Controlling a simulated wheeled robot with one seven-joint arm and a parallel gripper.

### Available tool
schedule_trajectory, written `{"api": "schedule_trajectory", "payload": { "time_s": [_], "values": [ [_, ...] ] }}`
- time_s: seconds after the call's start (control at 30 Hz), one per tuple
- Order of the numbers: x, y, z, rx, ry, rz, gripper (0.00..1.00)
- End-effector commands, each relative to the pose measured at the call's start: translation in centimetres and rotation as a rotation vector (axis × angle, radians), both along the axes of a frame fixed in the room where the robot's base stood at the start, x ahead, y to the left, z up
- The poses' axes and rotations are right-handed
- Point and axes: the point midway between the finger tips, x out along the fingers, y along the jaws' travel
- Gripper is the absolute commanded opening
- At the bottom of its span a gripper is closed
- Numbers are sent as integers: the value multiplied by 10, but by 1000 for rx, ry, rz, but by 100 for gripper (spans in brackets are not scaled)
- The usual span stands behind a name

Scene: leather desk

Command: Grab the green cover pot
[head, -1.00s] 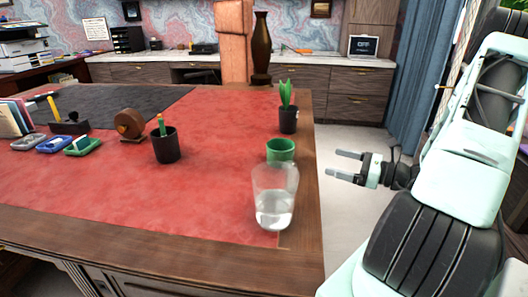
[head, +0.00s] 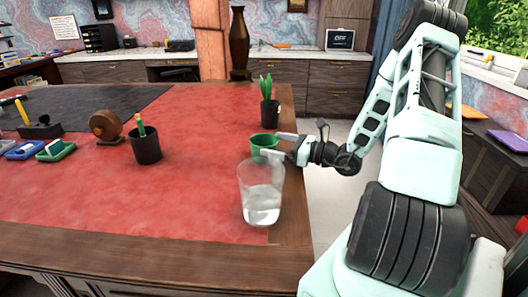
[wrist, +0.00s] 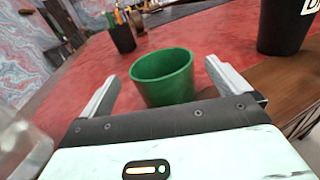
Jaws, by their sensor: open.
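The green cover pot (head: 264,143) stands upright on the red leather desk top, near its right edge, behind a clear glass of water. In the wrist view the empty-looking green pot (wrist: 165,78) sits between and just ahead of my two fingers. My gripper (head: 276,145) is open, reaching in from the right with its fingers at the pot. It also shows in the wrist view (wrist: 160,82), one finger on each side of the pot. I cannot tell whether either finger touches it.
The glass of water (head: 261,195) stands close in front of the pot. A black pot with a plant (head: 270,113) stands behind it. A black pencil cup (head: 146,148) and a brown round desk item (head: 106,126) stand to the left. Red leather between them is clear.

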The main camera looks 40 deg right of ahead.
Motion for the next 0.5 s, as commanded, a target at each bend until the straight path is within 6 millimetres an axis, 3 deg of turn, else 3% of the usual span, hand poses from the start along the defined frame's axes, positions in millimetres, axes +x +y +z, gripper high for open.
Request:
{"api": "schedule_trajectory", "payload": {
  "time_s": [0.3, 0.5],
  "values": [
    [40, 16, 3, 0, -1, 3, 100],
    [44, 17, 3, 0, -1, 0, 100]
  ]
}}
